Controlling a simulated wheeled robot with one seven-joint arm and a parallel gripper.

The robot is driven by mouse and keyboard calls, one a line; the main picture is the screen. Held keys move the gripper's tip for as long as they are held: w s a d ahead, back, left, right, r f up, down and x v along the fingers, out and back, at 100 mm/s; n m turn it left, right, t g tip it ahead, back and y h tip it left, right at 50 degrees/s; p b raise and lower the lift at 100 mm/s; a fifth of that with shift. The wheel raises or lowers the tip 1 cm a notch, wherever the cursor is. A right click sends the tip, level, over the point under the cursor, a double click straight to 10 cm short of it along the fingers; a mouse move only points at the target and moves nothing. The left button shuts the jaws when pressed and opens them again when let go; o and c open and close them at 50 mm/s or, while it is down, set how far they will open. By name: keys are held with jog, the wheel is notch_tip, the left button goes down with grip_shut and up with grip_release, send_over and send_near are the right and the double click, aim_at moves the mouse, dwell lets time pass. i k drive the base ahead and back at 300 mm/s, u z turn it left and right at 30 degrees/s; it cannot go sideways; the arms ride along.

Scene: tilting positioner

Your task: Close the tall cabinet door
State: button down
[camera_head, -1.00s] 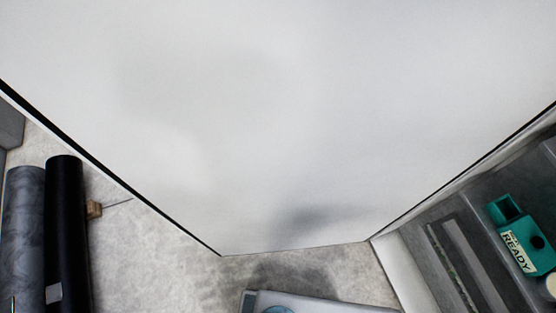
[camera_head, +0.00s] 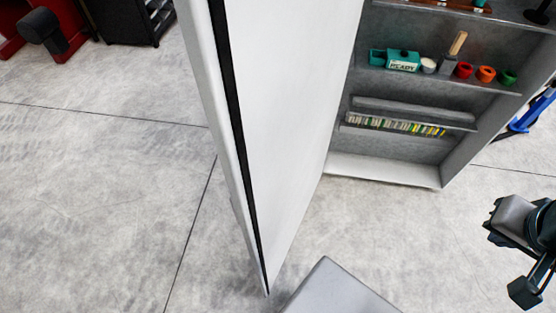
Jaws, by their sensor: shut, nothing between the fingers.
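The tall cabinet (camera_head: 400,174) stands open at the upper right, with its grey shelves exposed. Its tall white door (camera_head: 285,120) stands swung outward on the left side of the opening. I see the door's broad face at a slant, and its near edge with a dark strip runs down toward the bottom middle. My gripper (camera_head: 523,292) is at the lower right, dark and partly cut off by the picture edge. It is shut and empty, well to the right of the door and apart from it. The door's handle is not visible.
A shelf holds a teal box (camera_head: 403,60) marked READY and several small coloured cups (camera_head: 486,74). A lower rack (camera_head: 395,125) holds a row of small colourful items. A red object (camera_head: 75,35) and a black cart (camera_head: 130,20) stand upper left. Concrete floor left of the door is clear.

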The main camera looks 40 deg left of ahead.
aim_at(270, 75)
jog(key=k, duration=0.1)
jog(key=z, duration=1.8)
jog(key=k, duration=1.7)
jog(key=z, duration=1.2)
jog(key=k, duration=0.85)
jog(key=u, duration=2.5)
